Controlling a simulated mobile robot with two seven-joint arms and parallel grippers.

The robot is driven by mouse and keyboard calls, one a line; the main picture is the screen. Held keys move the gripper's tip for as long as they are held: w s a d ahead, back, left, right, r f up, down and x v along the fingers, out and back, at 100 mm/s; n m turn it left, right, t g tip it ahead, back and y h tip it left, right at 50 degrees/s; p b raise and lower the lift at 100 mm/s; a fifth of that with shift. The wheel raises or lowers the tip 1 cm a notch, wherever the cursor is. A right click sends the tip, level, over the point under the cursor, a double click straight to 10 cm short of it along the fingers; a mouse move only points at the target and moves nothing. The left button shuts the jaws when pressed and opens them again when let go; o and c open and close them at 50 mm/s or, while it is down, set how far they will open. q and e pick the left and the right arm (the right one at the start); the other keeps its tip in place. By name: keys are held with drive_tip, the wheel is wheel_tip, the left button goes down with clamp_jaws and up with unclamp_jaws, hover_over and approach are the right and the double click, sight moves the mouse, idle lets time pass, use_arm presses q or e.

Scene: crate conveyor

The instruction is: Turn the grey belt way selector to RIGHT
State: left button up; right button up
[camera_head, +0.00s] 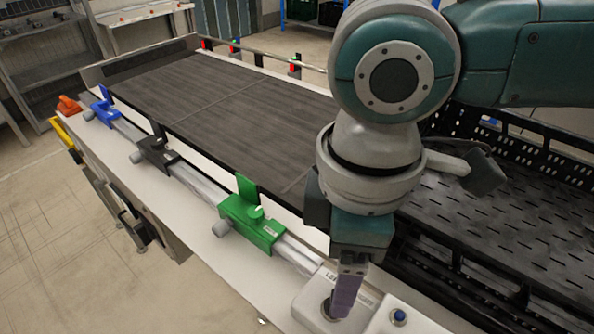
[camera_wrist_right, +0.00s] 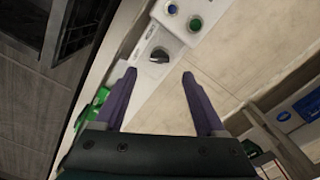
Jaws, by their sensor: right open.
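The belt way selector is a dark grey knob (camera_wrist_right: 159,56) on a pale control box, seen in the right wrist view. In the head view the pale box (camera_head: 306,304) stands at the front edge of the conveyor, and my right gripper hides most of the knob. My right gripper (camera_head: 343,303) points down over the knob. In the right wrist view my right gripper (camera_wrist_right: 158,75) is open and empty, and the knob lies just beyond the gap between its purple fingertips. I cannot tell which way the knob points. My left gripper is not in view.
A box with a blue button (camera_head: 398,317) adjoins the selector; the wrist view also shows a green button (camera_wrist_right: 195,24). Green (camera_head: 250,222), black (camera_head: 156,153) and blue (camera_head: 104,107) clamps sit along the rail. A black crate (camera_head: 478,215) is at right.

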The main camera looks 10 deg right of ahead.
wheel_tip(320, 180, down, 7)
drive_tip(key=shift+b, duration=0.4)
drive_tip(key=shift+c, duration=0.2)
clamp_jaws()
